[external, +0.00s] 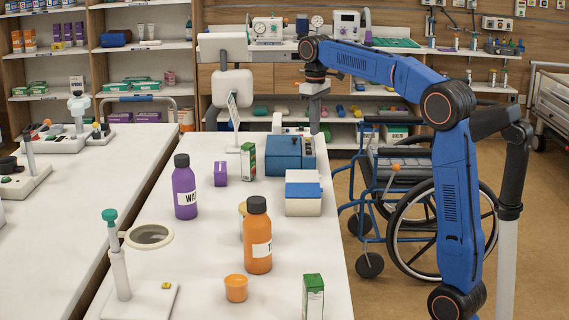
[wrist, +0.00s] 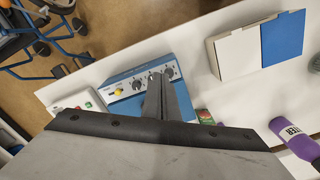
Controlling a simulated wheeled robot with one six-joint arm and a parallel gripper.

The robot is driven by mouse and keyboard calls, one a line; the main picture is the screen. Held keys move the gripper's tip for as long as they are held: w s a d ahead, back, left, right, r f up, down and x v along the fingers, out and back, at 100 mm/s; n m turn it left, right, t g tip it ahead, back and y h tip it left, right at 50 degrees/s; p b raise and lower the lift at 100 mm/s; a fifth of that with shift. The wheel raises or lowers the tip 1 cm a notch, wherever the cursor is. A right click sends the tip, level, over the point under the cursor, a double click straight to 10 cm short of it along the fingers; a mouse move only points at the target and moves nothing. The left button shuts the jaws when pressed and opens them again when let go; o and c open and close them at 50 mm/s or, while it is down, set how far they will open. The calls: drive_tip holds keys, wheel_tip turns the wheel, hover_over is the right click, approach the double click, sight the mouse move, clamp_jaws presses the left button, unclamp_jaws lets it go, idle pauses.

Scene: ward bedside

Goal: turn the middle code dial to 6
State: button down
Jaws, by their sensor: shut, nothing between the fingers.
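The blue code box (external: 284,153) stands near the far right edge of the white table, with dials on its front panel. In the wrist view the box (wrist: 125,74) shows a row of round dials and a yellow knob (wrist: 118,92). The middle dial (wrist: 153,77) is partly hidden by my fingers; its number is too small to read. My gripper (external: 315,130) points down by the right end of the box in the external view, and its fingers (wrist: 157,76) show in the wrist view. It is shut and empty. I cannot tell whether the fingertips touch the dial.
A white and blue box (external: 304,207) stands in front of the code box. A green carton (external: 248,162), a purple box (external: 220,174), a purple bottle (external: 185,188) and an orange bottle (external: 257,240) stand nearby. A wheelchair (external: 435,215) is right of the table.

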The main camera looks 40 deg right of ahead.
sight(314, 153)
drive_tip(key=shift+w+d+f, duration=0.2)
drive_tip(key=shift+d+f, duration=0.15)
drive_tip(key=shift+f, duration=0.65)
drive_tip(key=shift+w+d+f, duration=0.2)
drive_tip(key=shift+d+f, duration=0.1)
drive_tip(key=shift+f, duration=0.7)
drive_tip(key=shift+w+d+f, duration=0.2)
drive_tip(key=shift+d+f, duration=0.15)
drive_tip(key=shift+f, duration=0.65)
drive_tip(key=shift+s+a, duration=0.2)
drive_tip(key=shift+a, duration=0.75)
drive_tip(key=shift+s, duration=0.1)
drive_tip(key=shift+s+a, duration=0.1)
drive_tip(key=shift+s, duration=0.2)
drive_tip(key=shift+r, duration=3.05)
drive_tip(key=shift+w+d+f, duration=0.2)
drive_tip(key=shift+d+f, duration=0.15)
drive_tip(key=shift+f, duration=0.65)
drive_tip(key=shift+w+d+f, duration=0.2)
drive_tip(key=shift+d+f, duration=0.15)
drive_tip(key=shift+f, duration=0.7)
drive_tip(key=shift+w+d+f, duration=0.2)
drive_tip(key=shift+d+f, duration=0.15)
drive_tip(key=shift+f, duration=0.65)
